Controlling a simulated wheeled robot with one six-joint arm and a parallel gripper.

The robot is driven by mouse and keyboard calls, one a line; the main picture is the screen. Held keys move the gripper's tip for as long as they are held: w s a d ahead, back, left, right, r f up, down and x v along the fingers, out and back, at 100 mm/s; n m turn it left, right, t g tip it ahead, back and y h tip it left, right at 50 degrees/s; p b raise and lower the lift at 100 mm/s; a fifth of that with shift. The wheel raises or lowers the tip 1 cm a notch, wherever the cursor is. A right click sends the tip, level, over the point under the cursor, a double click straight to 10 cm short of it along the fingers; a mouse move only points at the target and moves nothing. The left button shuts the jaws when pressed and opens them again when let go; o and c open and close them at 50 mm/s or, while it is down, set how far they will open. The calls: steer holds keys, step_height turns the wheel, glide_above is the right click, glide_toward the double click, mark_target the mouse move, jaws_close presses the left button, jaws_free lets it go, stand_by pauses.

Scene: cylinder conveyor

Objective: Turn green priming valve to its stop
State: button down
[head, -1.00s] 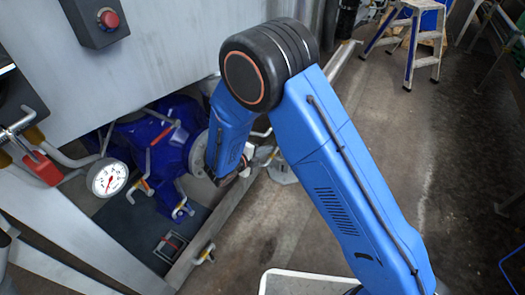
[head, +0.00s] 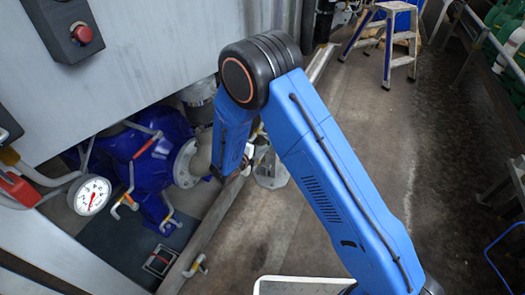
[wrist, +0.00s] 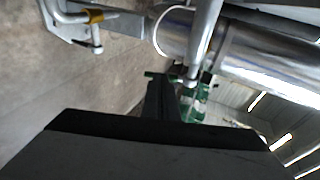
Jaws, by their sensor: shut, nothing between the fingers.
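My gripper (wrist: 160,98) shows in the wrist view as a dark narrow shape, shut and empty. In the head view it is mostly hidden at the end of my blue forearm, near the pipework right of the blue pump. Small green parts (wrist: 198,102) show just past the fingertips in the wrist view. I cannot tell whether they are the green priming valve or something farther back, nor whether the gripper touches them. No green valve can be made out near the gripper in the head view.
The blue pump (head: 150,160) sits under a grey cabinet (head: 120,60) with a red button (head: 82,33). A dial gauge (head: 88,195) is at the left. Bright pipes (wrist: 265,62) run close above the gripper. A stepladder (head: 388,42) stands behind; the floor at right is largely clear.

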steer(key=shift+f, duration=0.1)
steer(key=w+f+t, duration=0.1)
steer(key=f+t+h, duration=0.1)
steer(key=shift+w+d+t, duration=0.25)
steer(key=shift+w+t, duration=0.05)
steer(key=shift+w, duration=0.05)
stand_by(0.5)
steer(key=f+v, duration=0.1)
steer(key=v, duration=1.3)
steer(key=shift+f, duration=0.25)
steer(key=shift+r+m+h, duration=0.1)
steer(key=shift+m+h, duration=0.2)
